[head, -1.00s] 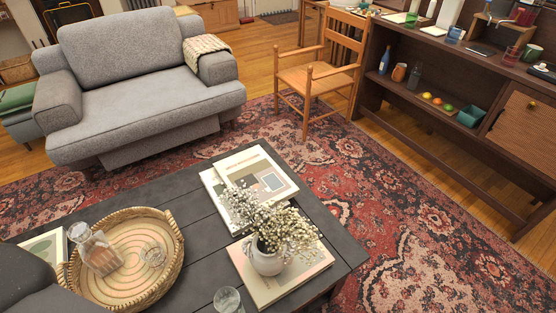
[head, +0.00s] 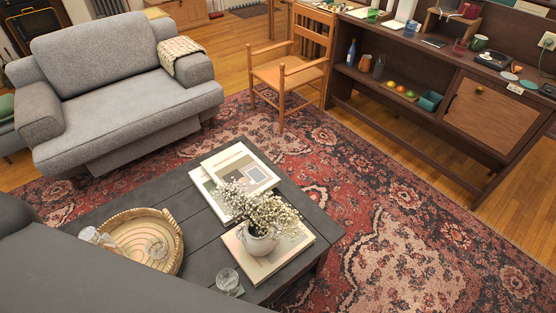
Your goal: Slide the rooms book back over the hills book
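On the dark coffee table (head: 190,205), two pale books lie in an overlapping stack near the far edge. The upper book (head: 236,160) has a cover with framed shapes. The lower book (head: 208,192) sticks out on the left and front. Their titles are too small to read, so I cannot tell which is rooms or hills. Another book (head: 268,268) lies nearer, under a white vase (head: 259,244) of small white flowers, whose sprays hide part of the stack's near end. Neither of my grippers is in view.
A round woven tray (head: 178,262) with glassware is left on the table; a drinking glass (head: 228,281) stands near the front. A dark grey shape covers the lower left. A grey armchair (head: 130,100), wooden chair (head: 290,75) and sideboard (head: 440,110) stand behind. Patterned rug (head: 400,230) is clear at right.

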